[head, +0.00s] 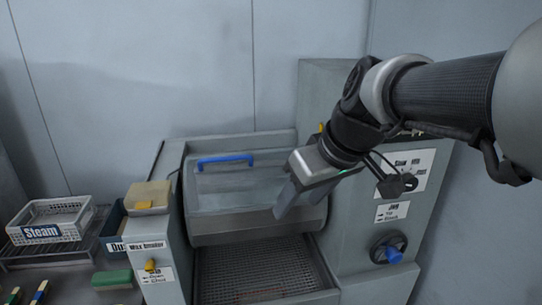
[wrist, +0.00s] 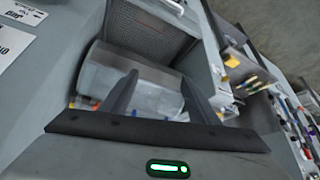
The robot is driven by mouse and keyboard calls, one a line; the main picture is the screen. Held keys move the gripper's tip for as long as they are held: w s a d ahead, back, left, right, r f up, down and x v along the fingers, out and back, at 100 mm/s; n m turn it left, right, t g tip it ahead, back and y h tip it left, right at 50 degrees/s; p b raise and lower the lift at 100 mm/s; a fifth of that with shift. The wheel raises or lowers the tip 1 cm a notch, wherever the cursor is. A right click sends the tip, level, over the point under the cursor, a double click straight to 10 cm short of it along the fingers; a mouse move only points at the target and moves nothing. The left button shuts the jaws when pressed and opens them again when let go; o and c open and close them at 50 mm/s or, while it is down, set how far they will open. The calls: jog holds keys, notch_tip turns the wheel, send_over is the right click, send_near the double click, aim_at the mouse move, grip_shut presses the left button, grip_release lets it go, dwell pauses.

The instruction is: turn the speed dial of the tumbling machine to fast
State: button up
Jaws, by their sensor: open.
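The tumbling machine is a grey cabinet (head: 360,210) with a clear-lidded drum (head: 235,190) that has a blue handle (head: 226,160). Its right panel carries a blurred white label (head: 410,165), partly hidden by my arm, and a smaller label (head: 391,213). A blue knob on a dark round base (head: 388,250) sits low on this panel. I cannot tell whether it is the speed dial; a dial near the upper label may be hidden by my arm. My gripper (head: 292,205) is open and empty, in front of the drum lid, up and left of the knob. The wrist view shows its fingers (wrist: 158,82) over the drum.
A mesh tray (head: 255,270) lies below the drum. Left of it stands a grey post labelled "Wax Breaker" (head: 147,245), with a yellow knob (head: 151,265). A white "Steam" basket (head: 52,220) and a green block (head: 112,278) are at far left.

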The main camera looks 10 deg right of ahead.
jog(key=w+d+f+n+b, duration=0.1)
jog(key=w+f+b, duration=0.1)
jog(key=w, duration=0.3)
jog(key=m+t+h+b, duration=0.2)
jog(key=m+t+b, duration=0.3)
jog(key=t+b, duration=0.35)
send_near(412, 184)
jog(key=x, duration=0.9)
jog(key=shift+w+b, duration=0.15)
jog(key=shift+b, duration=0.2)
jog(key=shift+f, duration=0.1)
jog(key=c, duration=1)
